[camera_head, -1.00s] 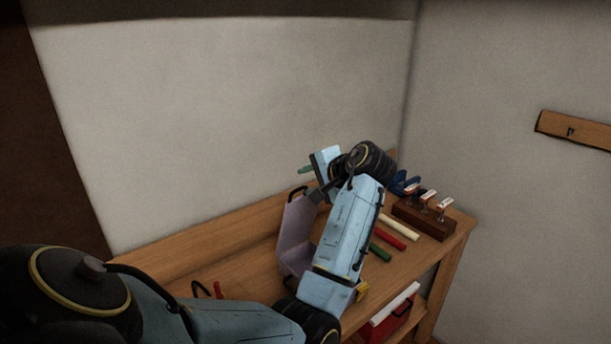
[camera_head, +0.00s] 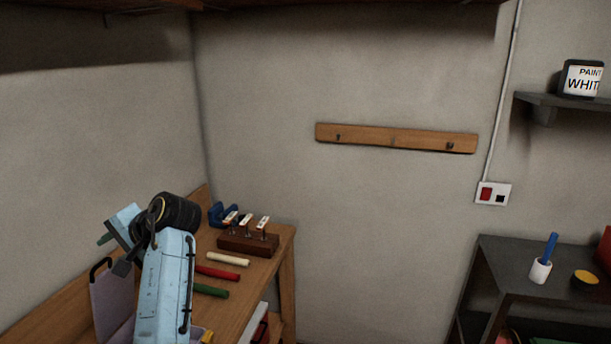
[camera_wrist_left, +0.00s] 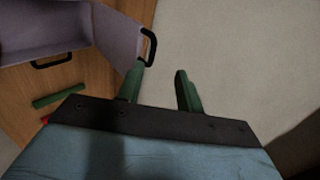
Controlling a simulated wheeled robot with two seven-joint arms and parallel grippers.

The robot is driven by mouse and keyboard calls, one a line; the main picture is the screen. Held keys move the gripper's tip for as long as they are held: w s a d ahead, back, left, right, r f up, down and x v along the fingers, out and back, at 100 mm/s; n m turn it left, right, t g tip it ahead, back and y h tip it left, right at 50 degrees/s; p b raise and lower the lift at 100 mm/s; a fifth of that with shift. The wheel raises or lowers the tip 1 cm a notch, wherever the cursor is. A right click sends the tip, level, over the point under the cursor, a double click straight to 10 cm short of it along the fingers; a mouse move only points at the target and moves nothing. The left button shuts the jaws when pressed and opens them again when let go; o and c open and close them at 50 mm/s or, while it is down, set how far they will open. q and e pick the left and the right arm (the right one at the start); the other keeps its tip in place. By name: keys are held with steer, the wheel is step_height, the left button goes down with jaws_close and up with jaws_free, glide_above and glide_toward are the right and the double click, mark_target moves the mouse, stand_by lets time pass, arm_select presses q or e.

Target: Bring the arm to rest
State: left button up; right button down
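My left arm reaches over the wooden workbench (camera_head: 240,290) in the head view, at the lower left. Its gripper (camera_head: 104,239) is at the far left end of the wrist, and only a bit of green finger shows there. In the left wrist view the two green fingers of the left gripper (camera_wrist_left: 160,84) stand apart with nothing between them. A mauve open case (camera_head: 112,300) with a black handle stands on the bench, partly hidden by my arm. It also shows in the left wrist view (camera_wrist_left: 118,38), beside and beyond the fingers. My right gripper is not in view.
Cream (camera_head: 228,259), red (camera_head: 217,272) and green (camera_head: 210,290) sticks lie right of my arm. A dark wooden block (camera_head: 248,244) holds upright tools behind them. A grey table (camera_head: 500,262) stands right, with a white cup (camera_head: 540,270). A hook rail (camera_head: 395,138) hangs on the wall.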

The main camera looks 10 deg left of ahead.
arm_select(q)
steer(key=s+d+f+t+h, duration=0.1)
steer(key=s+d+f, duration=0.2)
steer(key=f, duration=0.3)
steer(key=s+d+f+m+t+h, duration=0.1)
steer(key=s+d+f+t+h, duration=0.15)
steer(key=f, duration=0.25)
steer(key=s+d+f+h, duration=0.1)
steer(key=s+d+f, duration=0.3)
steer(key=f, duration=0.2)
steer(key=s+d+f+h, duration=0.3)
steer(key=s+d+h, duration=0.1)
steer(key=s+d, duration=0.4)
steer(key=s+d+f+h, duration=0.3)
steer(key=s+d, duration=0.4)
steer(key=s, duration=0.2)
step_height(320, 180, down, 31)
steer(key=s+g+b, duration=0.2)
steer(key=b, duration=0.4)
steer(key=s+a+f+m+b, duration=0.1)
steer(key=s+f+b, duration=0.4)
steer(key=s+f, duration=1.1)
step_height(320, 180, down, 4)
steer(key=shift+s+a+g+b, duration=0.25)
steer(key=shift+a+g+b, duration=0.15)
steer(key=shift+a, duration=0.3)
